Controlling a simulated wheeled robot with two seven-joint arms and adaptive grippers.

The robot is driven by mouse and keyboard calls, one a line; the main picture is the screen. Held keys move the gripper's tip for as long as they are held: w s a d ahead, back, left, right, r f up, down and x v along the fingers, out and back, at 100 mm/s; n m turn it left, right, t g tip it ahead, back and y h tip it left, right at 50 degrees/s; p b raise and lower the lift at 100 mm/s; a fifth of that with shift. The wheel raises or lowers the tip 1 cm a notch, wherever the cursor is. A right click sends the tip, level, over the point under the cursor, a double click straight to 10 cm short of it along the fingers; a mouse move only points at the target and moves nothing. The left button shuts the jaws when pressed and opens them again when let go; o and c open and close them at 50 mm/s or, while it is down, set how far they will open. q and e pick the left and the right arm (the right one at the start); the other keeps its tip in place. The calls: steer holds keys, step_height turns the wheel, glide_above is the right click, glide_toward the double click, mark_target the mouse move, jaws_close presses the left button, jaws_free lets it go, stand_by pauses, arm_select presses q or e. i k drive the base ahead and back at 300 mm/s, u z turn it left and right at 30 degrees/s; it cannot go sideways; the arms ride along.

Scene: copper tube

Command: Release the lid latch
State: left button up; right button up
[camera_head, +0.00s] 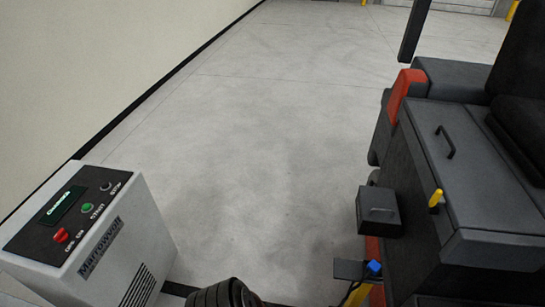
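A dark grey machine stands at the right. Its large flat lid (475,185) carries a black bar handle (445,142) and looks closed. No gripper fingers show in this view, so neither gripper can be placed relative to the lid or the lever.
A light grey control cabinet (120,245) with red and green buttons stands at lower left. The floor (260,130) between is clear.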

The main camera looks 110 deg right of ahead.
mark_target(435, 196)
steer(key=z, duration=4.9)
steer(key=k, duration=0.5)
steer(key=u, duration=0.3)
steer(key=i, duration=0.75)
steer(key=z, duration=0.05)
